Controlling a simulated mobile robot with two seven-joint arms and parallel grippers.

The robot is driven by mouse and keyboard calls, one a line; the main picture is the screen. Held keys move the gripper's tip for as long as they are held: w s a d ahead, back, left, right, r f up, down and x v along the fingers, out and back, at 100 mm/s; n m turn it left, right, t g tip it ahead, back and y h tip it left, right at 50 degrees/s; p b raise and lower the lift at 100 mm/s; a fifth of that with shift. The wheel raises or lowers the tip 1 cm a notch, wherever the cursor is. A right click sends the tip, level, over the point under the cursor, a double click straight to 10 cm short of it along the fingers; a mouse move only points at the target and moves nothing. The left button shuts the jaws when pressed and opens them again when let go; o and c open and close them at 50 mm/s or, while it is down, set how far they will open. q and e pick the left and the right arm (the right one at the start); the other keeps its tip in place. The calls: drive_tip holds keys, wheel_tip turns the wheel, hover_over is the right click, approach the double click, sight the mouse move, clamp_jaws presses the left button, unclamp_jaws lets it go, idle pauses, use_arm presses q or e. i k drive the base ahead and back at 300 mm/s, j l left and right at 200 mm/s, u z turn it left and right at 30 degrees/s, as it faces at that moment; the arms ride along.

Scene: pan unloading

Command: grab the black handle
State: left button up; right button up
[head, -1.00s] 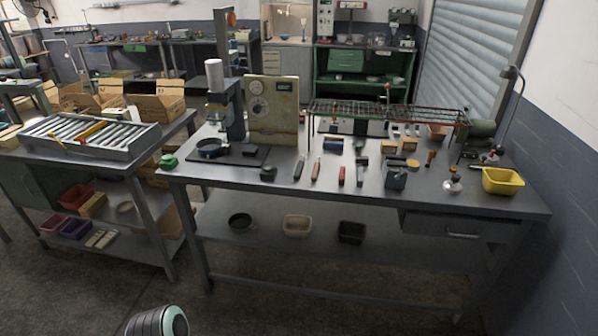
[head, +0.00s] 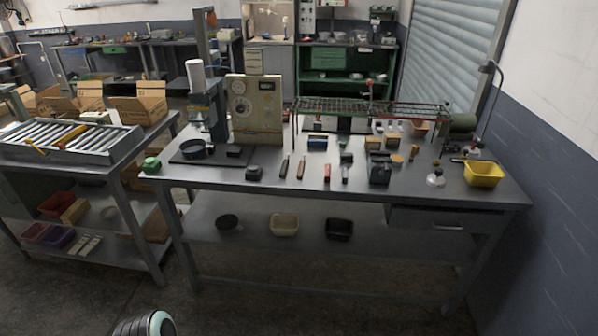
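A small dark round pan (head: 194,149) sits on the flat black base of the press at the left of the workbench. A dark piece (head: 236,151) lies just right of it; I cannot tell whether it is the pan's black handle. Several hand tools lie in the middle of the bench, among them a slim dark-handled one (head: 284,166) and a red-handled one (head: 327,172). Neither gripper shows. Only a rounded dark part of my arm with a pale teal ring is at the bottom edge, well short of the bench.
The grey workbench (head: 250,188) has a clear front strip. A wire rack (head: 370,112) stands at its back, a yellow bin (head: 484,173) at its right. A roller-topped table (head: 65,142) stands left. The lower shelf holds a black tray (head: 339,228). Floor in front is free.

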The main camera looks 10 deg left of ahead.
sight(283, 171)
drive_tip(key=i+u, duration=0.35)
drive_tip(key=i+l+u, duration=0.15)
drive_tip(key=i+u, duration=0.15)
drive_tip(key=i, duration=0.15)
